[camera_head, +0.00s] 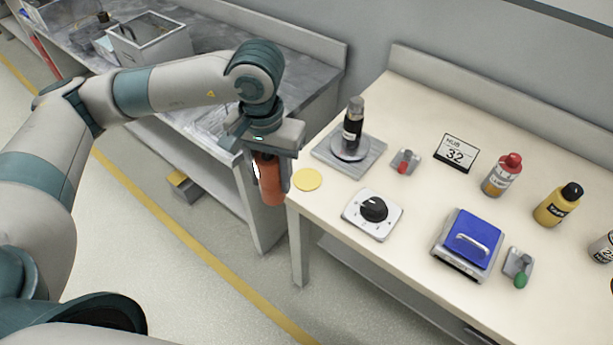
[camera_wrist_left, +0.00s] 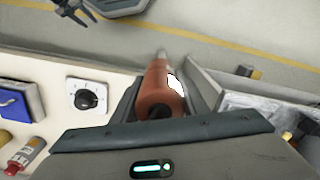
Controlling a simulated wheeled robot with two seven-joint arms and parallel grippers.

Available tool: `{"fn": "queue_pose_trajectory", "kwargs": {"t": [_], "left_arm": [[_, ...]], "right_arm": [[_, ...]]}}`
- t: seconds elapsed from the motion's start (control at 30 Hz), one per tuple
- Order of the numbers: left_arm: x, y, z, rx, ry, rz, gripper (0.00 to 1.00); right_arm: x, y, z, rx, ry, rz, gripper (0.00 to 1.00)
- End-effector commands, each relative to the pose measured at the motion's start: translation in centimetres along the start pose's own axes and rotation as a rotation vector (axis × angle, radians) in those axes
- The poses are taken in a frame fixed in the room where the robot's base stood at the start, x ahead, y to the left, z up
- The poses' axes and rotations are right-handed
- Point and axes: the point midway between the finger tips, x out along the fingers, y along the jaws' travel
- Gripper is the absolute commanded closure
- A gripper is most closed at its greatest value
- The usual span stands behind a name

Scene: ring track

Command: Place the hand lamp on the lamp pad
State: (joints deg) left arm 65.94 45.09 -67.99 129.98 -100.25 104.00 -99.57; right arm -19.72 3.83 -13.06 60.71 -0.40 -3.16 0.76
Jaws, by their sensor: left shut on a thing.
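The hand lamp (camera_head: 269,180) is an orange-red cylinder with a white patch on its side. My left gripper (camera_head: 264,153) is shut on its upper end, and the lamp hangs upright below the jaws. It appears just left of the cream table's left end, in front of the gap between the two benches. In the left wrist view the lamp (camera_wrist_left: 157,85) points away from the jaws (camera_wrist_left: 157,115). The lamp pad, a flat yellow disc (camera_head: 307,180), lies bare at the table's left corner, right of the lamp in the head view.
Near the pad on the cream table (camera_head: 420,210) are a grey plate with a dark bottle (camera_head: 353,125), a dial box (camera_head: 373,213) and a small red-lever switch (camera_head: 404,162). A blue-topped device (camera_head: 467,245) and several bottles stand farther right. A grey bench (camera_head: 318,95) stands behind left.

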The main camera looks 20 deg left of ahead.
Motion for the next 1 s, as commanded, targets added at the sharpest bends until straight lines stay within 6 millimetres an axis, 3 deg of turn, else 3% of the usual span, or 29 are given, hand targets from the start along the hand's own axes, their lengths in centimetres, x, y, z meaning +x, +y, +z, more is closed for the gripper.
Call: {"fn": "queue_pose_trajectory", "kwargs": {"t": [0.07,0.27,0.7,0.83,1.0], "left_arm": [[0.0,0.2,-0.2,-0.009,0.001,0.001,0.88],[-0.3,1.8,-1.7,-0.115,-0.001,0.007,0.88],[-2.9,11.2,-8.9,-0.75,-0.007,0.008,0.88],[-3.9,13.6,-10.3,-0.916,-0.003,0.005,0.88],[-4.6,15.3,-11.2,-1.041,0.001,0.001,0.88]], "right_arm": [[0.0,-0.2,0.0,0.001,0.0,-0.001,0.38],[0.3,-0.7,0.2,0.007,-0.011,-0.006,0.38],[1.1,-0.4,0.0,0.015,-0.044,0.0,0.38],[0.9,0.1,0.5,0.012,-0.061,0.005,0.38],[0.8,0.6,0.7,0.009,-0.073,0.009,0.38]]}}
